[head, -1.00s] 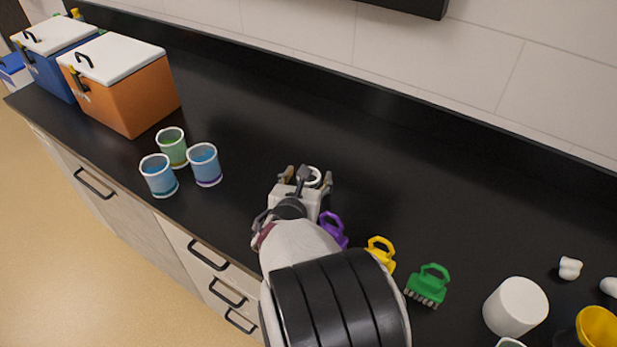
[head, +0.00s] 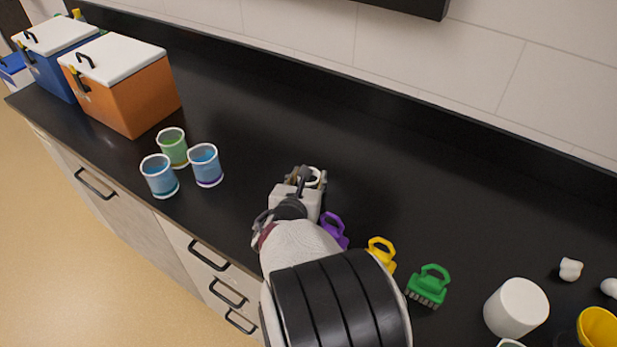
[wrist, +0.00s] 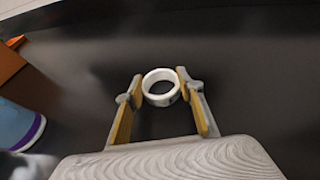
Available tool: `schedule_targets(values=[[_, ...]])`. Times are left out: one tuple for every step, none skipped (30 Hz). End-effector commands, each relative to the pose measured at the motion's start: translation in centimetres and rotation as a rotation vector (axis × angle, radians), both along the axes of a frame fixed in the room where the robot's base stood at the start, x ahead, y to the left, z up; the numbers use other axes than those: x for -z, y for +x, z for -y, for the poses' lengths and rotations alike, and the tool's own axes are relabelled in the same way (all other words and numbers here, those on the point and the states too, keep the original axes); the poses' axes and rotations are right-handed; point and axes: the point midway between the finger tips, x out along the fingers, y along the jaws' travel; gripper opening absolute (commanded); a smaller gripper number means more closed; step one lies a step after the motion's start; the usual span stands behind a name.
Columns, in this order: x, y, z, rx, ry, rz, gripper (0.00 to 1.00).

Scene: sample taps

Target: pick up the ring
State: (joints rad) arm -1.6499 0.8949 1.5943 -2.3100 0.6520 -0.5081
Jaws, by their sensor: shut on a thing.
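The ring is a small white band. In the wrist view the ring (wrist: 146,93) sits between the two fingertips of my gripper (wrist: 160,88), its opening facing up toward the camera. Both fingertips meet the ring's outer sides, and my gripper is shut on it. In the head view the ring (head: 316,174) shows only in part behind my gripper (head: 306,178), whose fingers hide the rest. I cannot tell whether the ring touches the black counter (head: 400,190) or is just above it.
Two blue cups (head: 206,165) and a green cup (head: 172,147) stand left of my gripper. Purple (head: 334,230), yellow (head: 381,254) and green (head: 428,287) brushes lie to the right. A white cylinder (head: 516,307) stands farther right. An orange cooler (head: 135,95) is at the back left.

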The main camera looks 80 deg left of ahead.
Motion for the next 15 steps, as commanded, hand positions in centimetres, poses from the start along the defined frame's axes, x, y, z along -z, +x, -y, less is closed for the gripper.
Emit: schedule_targets(values=[[-0.2,0.0,0.0,0.0,0.001,0.0,0.24],[-0.3,0.0,0.0,0.0,0.001,0.0,0.24],[-0.5,0.0,0.0,0.0,0.001,0.0,0.24],[-0.7,0.0,0.0,0.0,0.002,0.0,0.24],[-0.9,0.0,0.0,0.0,0.002,0.0,0.24],[-1.2,0.0,0.0,0.0,0.002,0.0,0.24],[-1.5,0.0,0.0,0.0,0.003,0.0,0.24],[-1.9,0.0,0.0,0.0,0.003,0.0,0.24],[-2.3,0.0,0.0,0.001,0.003,0.0,0.24],[-2.7,0.0,0.0,0.0,0.003,-0.001,0.24],[-3.0,0.0,0.0,0.0,0.004,-0.001,0.24],[-3.6,0.0,-0.1,0.0,0.004,-0.001,0.24],[-4.1,0.0,-0.1,0.001,0.005,-0.001,0.24],[-4.5,0.0,-0.1,0.001,0.005,-0.001,0.24],[-5.1,0.0,-0.1,0.0,0.004,-0.001,0.24]])
